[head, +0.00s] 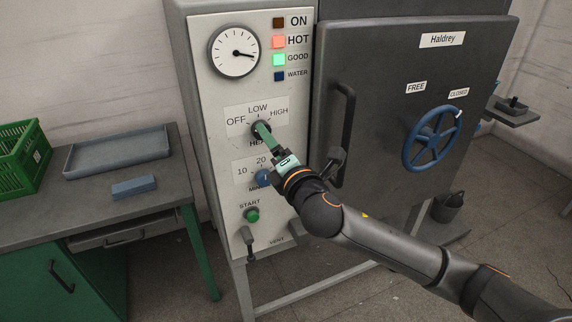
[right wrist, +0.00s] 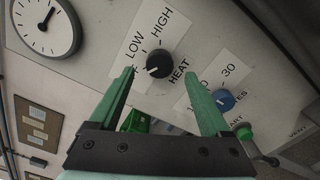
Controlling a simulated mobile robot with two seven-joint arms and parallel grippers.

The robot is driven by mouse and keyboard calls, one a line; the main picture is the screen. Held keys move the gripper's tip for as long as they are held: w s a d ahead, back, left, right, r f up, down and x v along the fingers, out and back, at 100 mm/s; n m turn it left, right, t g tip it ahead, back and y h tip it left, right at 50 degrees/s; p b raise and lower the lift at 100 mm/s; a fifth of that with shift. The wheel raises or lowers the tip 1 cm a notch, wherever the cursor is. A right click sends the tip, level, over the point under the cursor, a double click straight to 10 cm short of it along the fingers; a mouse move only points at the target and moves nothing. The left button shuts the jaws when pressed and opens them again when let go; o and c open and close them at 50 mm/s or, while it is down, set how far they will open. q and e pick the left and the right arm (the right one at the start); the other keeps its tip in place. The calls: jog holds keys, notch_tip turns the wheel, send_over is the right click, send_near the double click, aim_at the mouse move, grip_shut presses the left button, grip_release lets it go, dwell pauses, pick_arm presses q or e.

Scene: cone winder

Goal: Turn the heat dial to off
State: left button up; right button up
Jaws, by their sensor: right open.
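The heat dial (right wrist: 159,64) is a round black knob on the pale control panel (head: 238,110), with the labels OFF, LOW and HIGH around it. In the right wrist view a pale mark on the knob seems to face the OFF side, where a finger covers most of that label. My right gripper (right wrist: 160,76) is open, its two green fingers apart on either side of the knob's lower part in that view. In the head view the right gripper (head: 262,130) overlaps the dial and hides most of it. I cannot tell whether the fingers touch it. My left gripper is out of view.
Below the dial are a blue minutes knob (head: 263,178), a green start button (head: 252,215) and a vent lever (head: 249,240). A dark door (head: 400,120) with a blue handwheel (head: 432,139) stands right. A bench (head: 80,205) with a grey tray (head: 118,150) stands left.

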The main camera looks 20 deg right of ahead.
jog(key=s+b, duration=0.1)
jog(key=s, duration=0.7)
jog(key=shift+s+d, duration=0.15)
jog(key=shift+s, duration=0.2)
jog(key=s+a+f+m+g+y, duration=0.15)
jog(key=f+m, duration=0.25)
jog(key=f, duration=0.6)
jog(key=s+a+f+m+g+y, duration=0.1)
jog(key=s+a+f+m+g, duration=0.2)
jog(key=f, duration=0.7)
jog(key=s+d+f+m+g, duration=0.2)
jog(key=s+f+m+g, duration=0.2)
jog(key=s+f+m, duration=1)
notch_tip(320, 180, down, 6)
jog(key=s, duration=0.2)
jog(key=shift+s+d+r+m+h, duration=0.15)
jog(key=shift+s+d+m+h, duration=0.15)
jog(key=shift+h, duration=0.05)
